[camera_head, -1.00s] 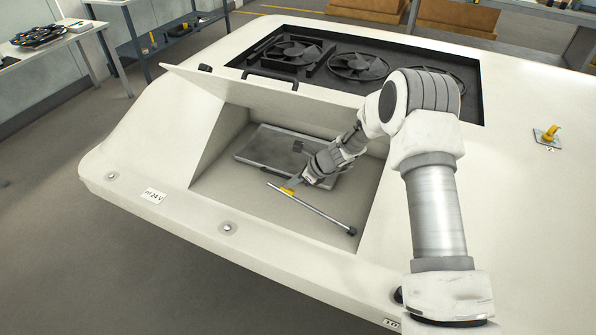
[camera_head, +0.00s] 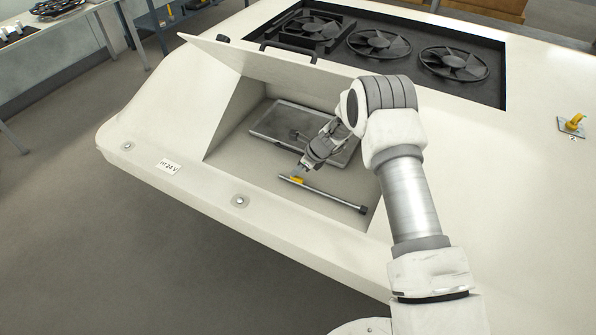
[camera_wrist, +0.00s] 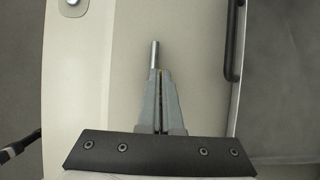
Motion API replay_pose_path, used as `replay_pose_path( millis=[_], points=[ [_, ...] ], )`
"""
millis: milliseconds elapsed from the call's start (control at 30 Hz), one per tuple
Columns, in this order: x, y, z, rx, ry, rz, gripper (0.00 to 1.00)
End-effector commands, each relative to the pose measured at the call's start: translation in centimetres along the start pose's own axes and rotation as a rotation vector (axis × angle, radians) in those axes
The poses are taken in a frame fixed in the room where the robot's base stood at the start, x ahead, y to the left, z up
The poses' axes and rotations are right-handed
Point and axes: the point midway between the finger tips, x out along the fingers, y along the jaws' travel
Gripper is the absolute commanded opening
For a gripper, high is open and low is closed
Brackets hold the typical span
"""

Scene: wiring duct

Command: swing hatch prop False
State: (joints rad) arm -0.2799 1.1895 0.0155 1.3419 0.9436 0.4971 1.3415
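The hatch prop is a thin metal rod (camera_head: 330,197) in the open recess, close to and nearly parallel with its front edge. Its right end has a dark knob; a yellow grip (camera_head: 298,179) sits near its left end. My gripper (camera_head: 299,176) is at that grip. The hatch lid (camera_head: 270,66) stands open, tilted up behind the recess.
A grey tray-like panel (camera_head: 268,124) lies on the recess floor behind the rod, partly hidden by my arm. Fans (camera_head: 380,43) sit in a dark bay behind the lid. A yellow-handled fitting (camera_head: 573,122) stands at right. The handle (camera_wrist: 233,40) shows in the wrist view.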

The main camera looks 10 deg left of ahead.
Motion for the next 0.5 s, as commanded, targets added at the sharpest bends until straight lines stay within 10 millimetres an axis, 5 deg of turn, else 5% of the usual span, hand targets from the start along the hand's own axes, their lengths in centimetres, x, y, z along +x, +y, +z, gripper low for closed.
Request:
replay_pose_path(
  millis=[500],
  points=[
    [1.03,0.70,-0.73,0.003,0.010,0.011,0.00]
  ],
)
